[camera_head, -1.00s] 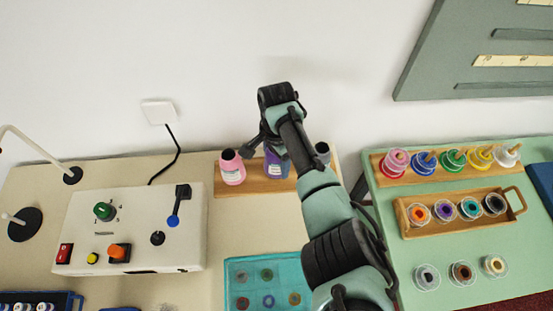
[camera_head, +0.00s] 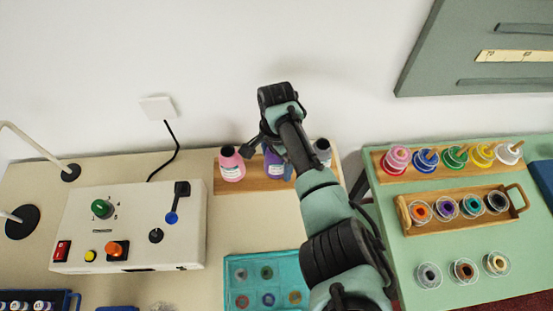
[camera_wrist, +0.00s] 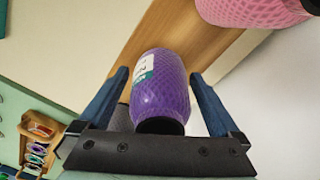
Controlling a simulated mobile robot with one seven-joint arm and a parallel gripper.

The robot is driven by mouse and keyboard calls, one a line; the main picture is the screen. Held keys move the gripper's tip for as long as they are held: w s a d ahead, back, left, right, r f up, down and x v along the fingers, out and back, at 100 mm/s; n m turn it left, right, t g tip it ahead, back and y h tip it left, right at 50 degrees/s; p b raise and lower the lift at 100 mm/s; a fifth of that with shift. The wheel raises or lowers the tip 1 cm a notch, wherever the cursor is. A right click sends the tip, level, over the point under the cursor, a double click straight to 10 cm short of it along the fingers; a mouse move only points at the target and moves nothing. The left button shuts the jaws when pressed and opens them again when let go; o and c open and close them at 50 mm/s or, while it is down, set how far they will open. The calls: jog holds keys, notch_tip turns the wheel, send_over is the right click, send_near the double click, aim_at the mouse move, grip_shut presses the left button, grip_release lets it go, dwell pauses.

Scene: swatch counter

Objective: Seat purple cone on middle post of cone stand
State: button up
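The purple cone (camera_wrist: 160,92) stands between the pink and grey cones on the wooden cone stand; it also shows in the head view (camera_head: 273,165), partly behind my arm. In the wrist view its broad end is against the stand (camera_wrist: 165,32) and its dark narrow end faces my gripper. My gripper (camera_wrist: 158,78) is open, with one blue finger on each side of the cone and small gaps visible. The middle post is hidden; the cone's exact seating on it cannot be seen. The stand also shows in the head view (camera_head: 255,186).
The pink cone (camera_head: 231,165) is close on the left; the grey cone (camera_head: 322,150) is on the right, partly behind my arm. The wall is close behind. A white control box (camera_head: 130,225) and a teal tray (camera_head: 265,283) are in front. Spools fill the green table (camera_head: 390,230).

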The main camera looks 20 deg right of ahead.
notch_tip(320, 180, up, 13)
dwell(0.7)
dwell(0.5)
